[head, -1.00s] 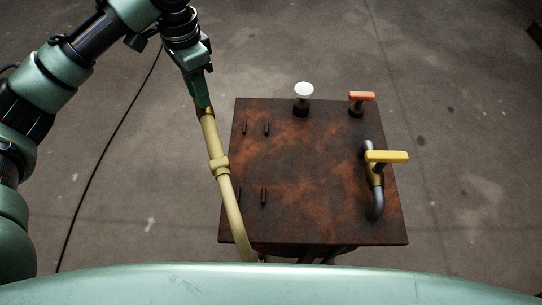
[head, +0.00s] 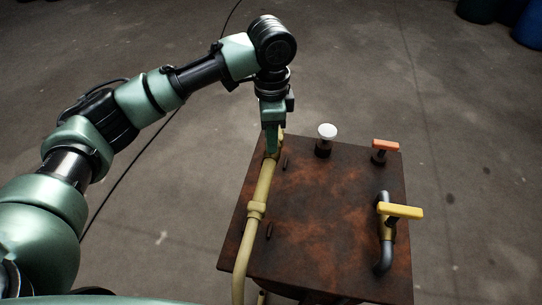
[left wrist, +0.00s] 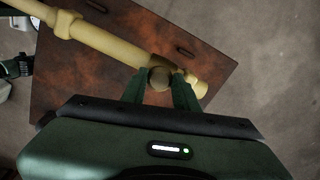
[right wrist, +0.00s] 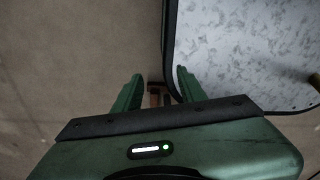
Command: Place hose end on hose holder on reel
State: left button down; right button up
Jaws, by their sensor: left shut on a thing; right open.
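The yellow hose end (head: 263,185) is a straight pale-yellow tube with a thicker collar. My left gripper (head: 272,150) is shut on it near its far tip. In the left wrist view the hose (left wrist: 105,40) runs from upper left to the fingers (left wrist: 160,82), its tip just past them. The hose is over the left part of the rusty reel top (head: 330,225). Dark pegs (head: 285,163) (head: 269,230) show just right of the hose; the left pegs are hidden. I cannot tell whether the hose touches the top. My right gripper (right wrist: 160,78) is open and empty.
A white knob (head: 327,132), an orange handle (head: 385,146) and a yellow-handled pipe (head: 400,211) rise from the reel top's back and right. A black cable (head: 125,178) lies on the floor at left. Barrels stand far off at upper right. A pale speckled panel (right wrist: 240,50) is beside my right gripper.

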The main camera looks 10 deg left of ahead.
aim_at(271, 156)
pick_arm(q)
notch_tip(271, 156, down, 8)
jog(key=shift+r, duration=0.25)
jog(key=c, duration=1.1)
grip_release()
notch_tip(271, 156, up, 12)
jog(key=shift+r+b, duration=0.1)
jog(key=shift+b, duration=0.2)
